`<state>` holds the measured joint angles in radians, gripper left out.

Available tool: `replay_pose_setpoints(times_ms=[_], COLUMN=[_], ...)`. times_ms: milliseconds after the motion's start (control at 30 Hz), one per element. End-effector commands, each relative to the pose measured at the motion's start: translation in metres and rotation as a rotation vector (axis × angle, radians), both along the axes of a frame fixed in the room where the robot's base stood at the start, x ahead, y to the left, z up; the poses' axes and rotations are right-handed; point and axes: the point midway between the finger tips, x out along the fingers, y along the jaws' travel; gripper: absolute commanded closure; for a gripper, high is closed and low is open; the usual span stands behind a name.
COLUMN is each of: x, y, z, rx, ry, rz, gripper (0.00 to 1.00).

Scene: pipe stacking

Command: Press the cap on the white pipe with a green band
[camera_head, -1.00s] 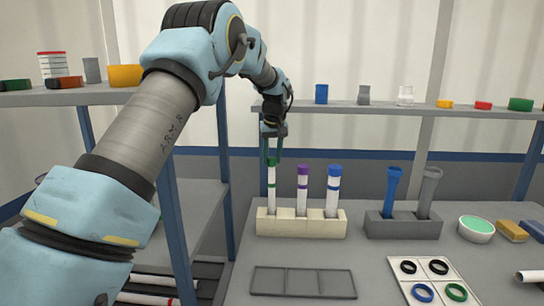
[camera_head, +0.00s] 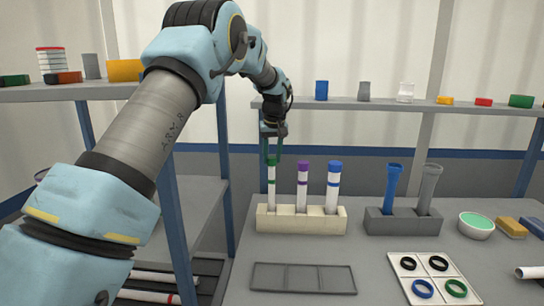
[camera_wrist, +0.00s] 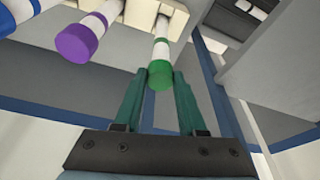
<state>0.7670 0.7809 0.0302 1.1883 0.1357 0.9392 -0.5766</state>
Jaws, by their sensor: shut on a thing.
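A white pipe with a green band (camera_head: 271,190) stands upright in the left hole of the cream holder block (camera_head: 300,222). A green cap (camera_head: 271,161) is at its top end; it also shows in the wrist view (camera_wrist: 160,76). My gripper (camera_head: 271,155) reaches down from above and is shut on the green cap. In the wrist view its two green fingers (camera_wrist: 160,88) lie on either side of the cap. The cap and pipe are in line, with the cap at the pipe's end. How far down it sits is too small to tell.
Purple-capped (camera_head: 302,185) and blue-capped (camera_head: 333,187) white pipes stand close to the right in the same block. A grey holder (camera_head: 403,226) bears blue and grey funnel-topped tubes. An empty grey tray (camera_head: 303,281) lies in front. A shelf (camera_head: 400,108) runs behind.

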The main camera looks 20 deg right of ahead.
Motion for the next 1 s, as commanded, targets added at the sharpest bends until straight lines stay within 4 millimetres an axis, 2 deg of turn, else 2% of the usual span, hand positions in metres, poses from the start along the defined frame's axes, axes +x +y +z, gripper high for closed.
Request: replay_pose_setpoints(times_ms=[1000], x=[0.000], y=[0.000], z=[-0.015], rx=[0.000], ry=[0.001], rz=[0.000], gripper=[1.00])
